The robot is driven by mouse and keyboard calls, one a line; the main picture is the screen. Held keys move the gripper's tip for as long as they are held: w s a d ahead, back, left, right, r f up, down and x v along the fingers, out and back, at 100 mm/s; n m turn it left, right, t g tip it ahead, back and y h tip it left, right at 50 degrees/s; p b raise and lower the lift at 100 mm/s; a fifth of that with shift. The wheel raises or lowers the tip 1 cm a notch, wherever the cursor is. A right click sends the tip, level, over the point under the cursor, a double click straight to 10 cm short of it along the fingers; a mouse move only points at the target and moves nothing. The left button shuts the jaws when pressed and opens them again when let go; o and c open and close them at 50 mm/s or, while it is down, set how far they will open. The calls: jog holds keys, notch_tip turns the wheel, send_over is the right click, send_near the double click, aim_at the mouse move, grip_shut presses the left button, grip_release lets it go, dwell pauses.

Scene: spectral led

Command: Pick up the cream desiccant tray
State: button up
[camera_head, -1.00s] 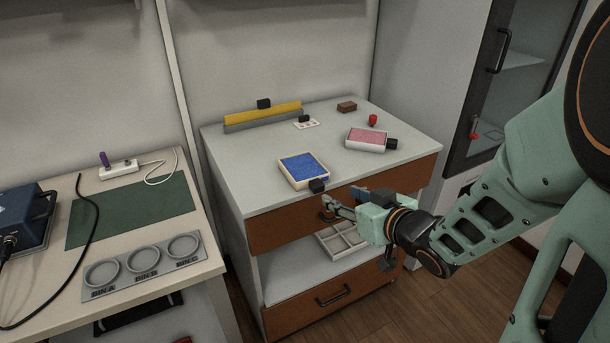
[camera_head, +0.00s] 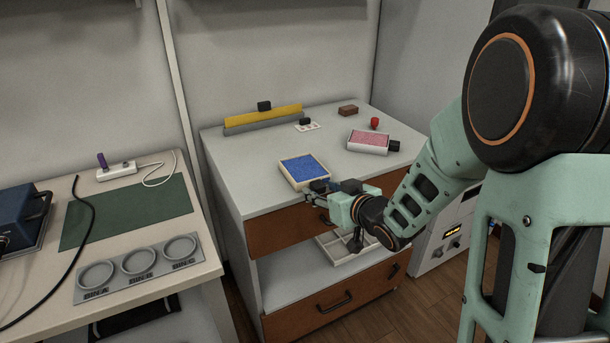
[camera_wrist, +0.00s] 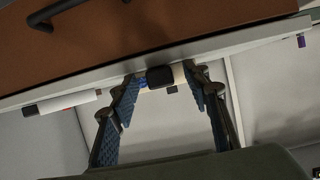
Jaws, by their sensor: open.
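The cream desiccant tray (camera_head: 290,176) holds blue beads and lies on the cabinet top (camera_head: 245,165) near its front edge. A black block handle (camera_head: 319,185) is on its front side. My gripper (camera_head: 317,196) is at that handle in the head view and partly overlaps it. In the wrist view my open gripper (camera_wrist: 167,92) has one finger on each side of the black handle (camera_wrist: 160,77), with gaps visible. A sliver of the cream tray (camera_wrist: 178,76) shows behind the handle. Contact cannot be told.
A white tray with pink beads (camera_head: 369,141) and a black handle stands to the right. A red knob-like object (camera_head: 375,123), a brown block (camera_head: 348,110) and a yellow bar (camera_head: 262,114) are farther back. A divided white tray (camera_head: 345,252) sits on the shelf below my gripper.

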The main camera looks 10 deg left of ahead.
grip_shut()
jog(key=shift+r, duration=0.1)
jog(key=shift+r, duration=0.1)
dwell(0.3)
jog(key=shift+r, duration=0.25)
jog(key=s+d+r+p, duration=0.8)
jog(key=d+r, duration=0.3)
jog(key=r, duration=0.1)
jog(key=shift+d, duration=0.3)
jog(key=shift+w+r, duration=0.1)
